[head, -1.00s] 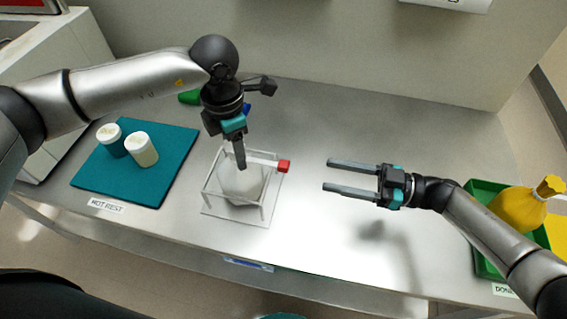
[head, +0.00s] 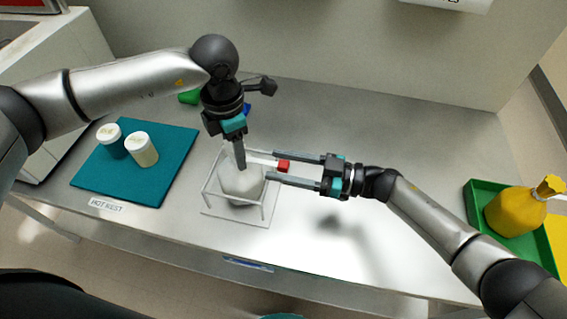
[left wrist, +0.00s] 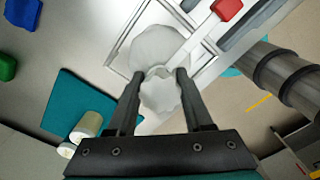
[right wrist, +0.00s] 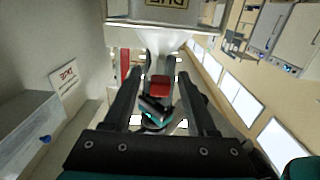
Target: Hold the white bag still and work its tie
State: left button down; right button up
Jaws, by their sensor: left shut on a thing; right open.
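The white bag (head: 240,187) stands inside a clear open frame (head: 210,207) on the steel bench. My left gripper (head: 240,166) points down from above, shut on the bag's gathered neck; the ruffled top (left wrist: 160,92) shows between its fingers in the left wrist view. A pale strip, apparently the tie, runs from the neck to a red tab (head: 283,166) on the right. My right gripper (head: 272,165) is open, coming in from the right with one finger on each side of the red tab. The tab (right wrist: 159,86) also shows between its fingers in the right wrist view.
A teal mat (head: 172,185) with two white-lidded jars (head: 141,150) lies at the left. A green tray (head: 478,190) holding a yellow tied bag (head: 512,212) is at the right. Green (head: 189,97) and blue objects lie behind my left gripper. The bench between frame and tray is otherwise clear.

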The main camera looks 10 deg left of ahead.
grip_shut()
dwell(1.3)
